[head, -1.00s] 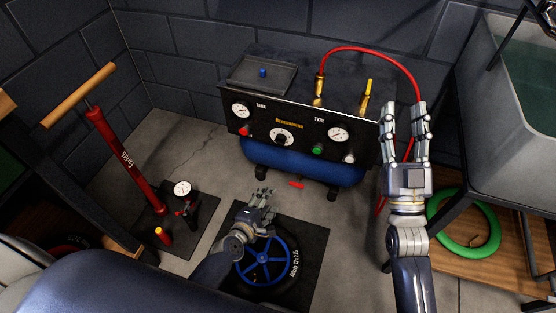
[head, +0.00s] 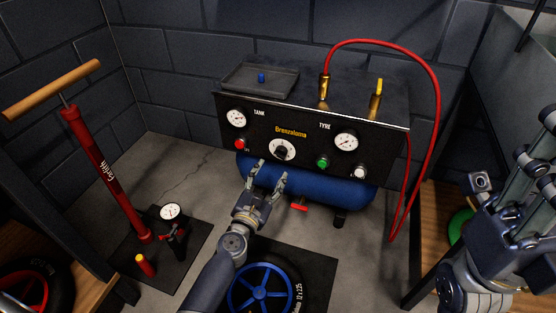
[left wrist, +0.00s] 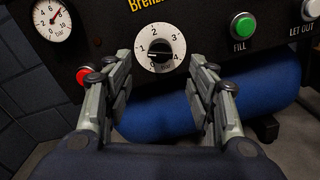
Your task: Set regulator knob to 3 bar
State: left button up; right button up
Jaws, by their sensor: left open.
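The regulator knob (head: 282,149) is a round white dial with a black centre on the compressor's black front panel (head: 306,158). In the left wrist view the regulator knob (left wrist: 160,49) shows marks 1 to 4, and its pointer seems to point left, below the 1. My left gripper (head: 273,172) is open and empty, just in front of and below the knob. In the left wrist view its two fingers stand left and right of the dial, apparently not touching it. My right gripper (head: 515,170) is at the right edge, partly cut off.
On the panel are a tank gauge (head: 236,118), a tyre gauge (head: 346,142), a red button (head: 240,144), a green button (head: 323,163) and a white button (head: 359,172). A red hose (head: 437,110) loops at right. A blue wheel (head: 262,290) lies below.

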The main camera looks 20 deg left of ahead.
aim_at(279, 156)
pick_arm(q)
jog(key=w+b, duration=0.1)
jog(key=w, duration=0.7)
jog(key=shift+d, duration=0.15)
jog(key=c, duration=1.1)
